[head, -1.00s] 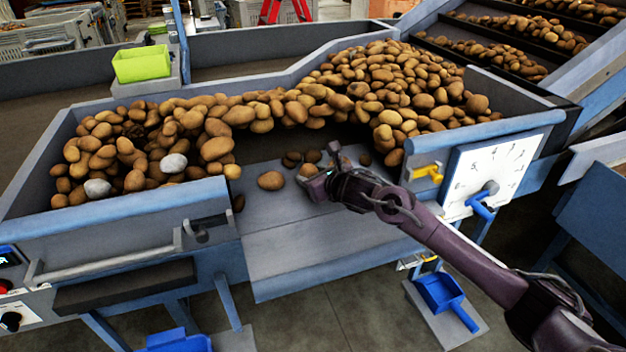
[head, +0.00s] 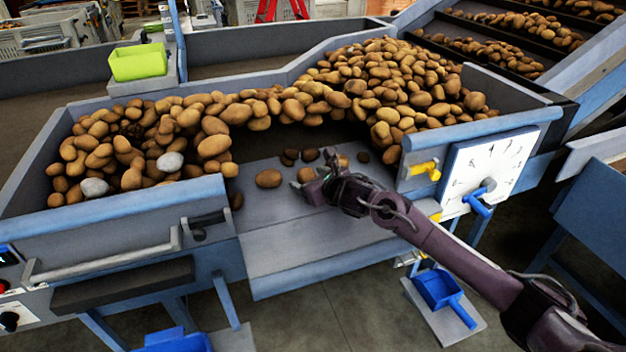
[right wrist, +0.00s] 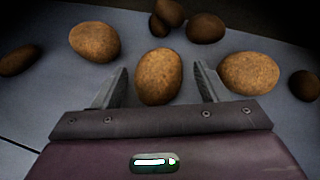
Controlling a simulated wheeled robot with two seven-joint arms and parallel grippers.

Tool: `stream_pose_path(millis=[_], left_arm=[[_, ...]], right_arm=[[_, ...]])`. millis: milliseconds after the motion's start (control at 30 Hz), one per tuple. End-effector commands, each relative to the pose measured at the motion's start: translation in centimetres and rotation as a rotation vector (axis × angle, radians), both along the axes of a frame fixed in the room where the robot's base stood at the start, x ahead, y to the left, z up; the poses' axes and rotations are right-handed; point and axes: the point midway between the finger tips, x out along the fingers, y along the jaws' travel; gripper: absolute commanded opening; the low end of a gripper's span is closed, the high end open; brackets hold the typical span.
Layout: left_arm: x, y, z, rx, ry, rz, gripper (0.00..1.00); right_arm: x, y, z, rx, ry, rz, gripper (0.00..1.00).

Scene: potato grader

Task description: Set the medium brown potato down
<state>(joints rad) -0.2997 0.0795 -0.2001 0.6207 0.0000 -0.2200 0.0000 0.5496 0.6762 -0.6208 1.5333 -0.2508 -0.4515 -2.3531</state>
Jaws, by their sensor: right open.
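My right gripper (head: 318,186) is over the grey metal shelf (head: 300,228) at the front opening of the grader. In the right wrist view its two fingers (right wrist: 162,85) stand apart, with a brown potato (right wrist: 159,76) lying on the shelf between their tips. Clear gaps show on both sides of this potato. In the head view the same potato (head: 306,174) shows just left of the gripper, partly hidden by it. My left gripper is not in view.
Another brown potato (head: 268,178) lies to the left on the shelf, and several small dark ones (head: 310,155) lie behind. Large potato heaps (head: 400,85) fill both sides of the bin. A dial panel (head: 490,172) and yellow handle (head: 425,170) stand at the right.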

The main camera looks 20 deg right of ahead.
Motion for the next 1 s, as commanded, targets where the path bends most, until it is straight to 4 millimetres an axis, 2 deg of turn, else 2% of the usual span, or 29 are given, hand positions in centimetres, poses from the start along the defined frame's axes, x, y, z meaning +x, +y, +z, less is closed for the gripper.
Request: stream_pose_path(millis=[167, 600, 800, 1000], left_arm=[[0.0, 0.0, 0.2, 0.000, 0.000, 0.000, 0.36], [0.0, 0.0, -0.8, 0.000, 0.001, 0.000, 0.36], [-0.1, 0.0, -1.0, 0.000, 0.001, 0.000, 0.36], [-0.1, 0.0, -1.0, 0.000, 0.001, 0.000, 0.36]], right_arm=[[-0.8, -0.4, 0.5, -0.002, -0.002, 0.000, 0.67], [-8.5, -2.2, 3.6, -0.006, 0.001, 0.003, 0.67], [-10.3, -2.8, 4.5, -0.002, 0.000, -0.001, 0.67], [-10.8, -2.8, 4.8, 0.000, 0.000, 0.000, 0.67]])
